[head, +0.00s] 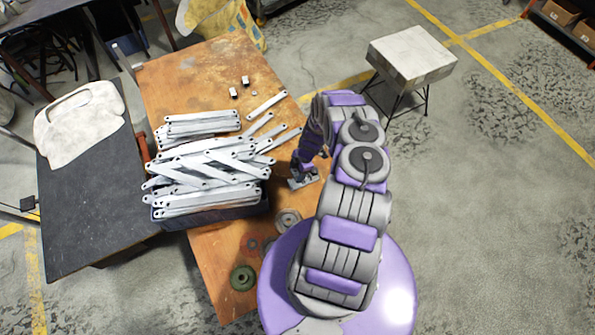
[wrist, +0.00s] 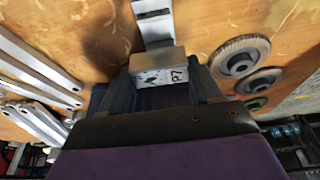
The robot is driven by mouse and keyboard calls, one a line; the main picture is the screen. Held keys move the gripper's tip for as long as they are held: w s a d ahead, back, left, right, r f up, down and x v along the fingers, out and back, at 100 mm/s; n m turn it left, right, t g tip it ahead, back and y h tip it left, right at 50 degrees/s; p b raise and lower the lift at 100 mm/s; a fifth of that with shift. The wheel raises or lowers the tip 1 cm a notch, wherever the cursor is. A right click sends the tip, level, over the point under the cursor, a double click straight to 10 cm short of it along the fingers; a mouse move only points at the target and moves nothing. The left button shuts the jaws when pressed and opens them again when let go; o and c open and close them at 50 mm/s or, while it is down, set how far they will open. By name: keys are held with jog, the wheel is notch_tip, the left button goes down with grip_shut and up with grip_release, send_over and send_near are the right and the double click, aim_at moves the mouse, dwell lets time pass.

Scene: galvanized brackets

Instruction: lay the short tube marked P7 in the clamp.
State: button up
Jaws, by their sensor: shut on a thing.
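The short tube marked P7 (wrist: 150,76) shows in the wrist view as a small pale block with dark lettering on its near face. My gripper (wrist: 163,84) is shut on it, with a dark finger on each side. In the head view my gripper (head: 301,177) is low over the right part of the wooden table, and the tube cannot be made out there. A grey metal piece (wrist: 152,22) with a dark slot lies just beyond the tube in the wrist view. It may be the clamp; I cannot tell, nor whether the tube touches it.
A heap of galvanized brackets (head: 205,172) fills the table's middle left, with loose bars beside it. Small blocks (head: 245,81) stand farther back on the wooden table (head: 190,75). A grey disc (head: 288,221) and a green disc (head: 243,277) lie nearer. The table's back is mostly clear.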

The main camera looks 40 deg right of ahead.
jog(key=shift+f+b, duration=2.05)
jog(key=shift+b, duration=0.5)
jog(key=shift+f, duration=1.25)
jog(key=o, duration=1.1)
jog(key=shift+o, duration=0.2)
jog(key=p+v, duration=0.5)
jog(key=v, duration=1.2)
jog(key=shift+d+p, duration=0.2)
jog(key=shift+p, duration=0.1)
jog(key=shift+r, duration=0.1)
